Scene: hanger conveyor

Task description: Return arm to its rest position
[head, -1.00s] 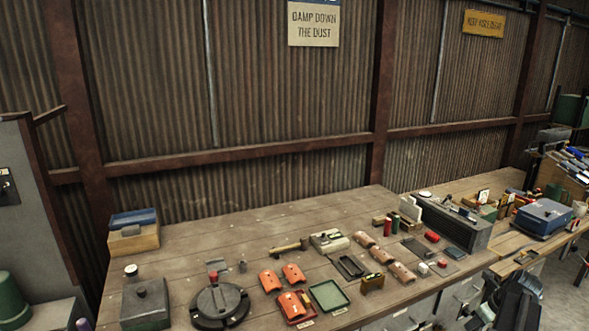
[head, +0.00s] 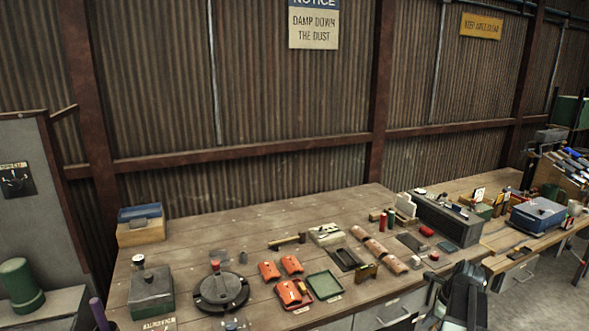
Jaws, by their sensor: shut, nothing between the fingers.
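My arm is the dark shape at the lower right, in front of the bench drawers. Its end, my gripper (head: 462,270), is small and dark against the bench front. It is shut and holds nothing. The fingers are hard to make out, and the lower part of the arm is cut off by the bottom edge. The gripper appears apart from the things on the bench.
The wooden workbench (head: 205,233) carries orange covers (head: 270,271), a green tray (head: 324,286), a round dark fixture (head: 221,292), a hammer (head: 289,240) and a long grey box (head: 447,218). A blue toolbox (head: 538,214) stands further right. The bench's back middle is clear.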

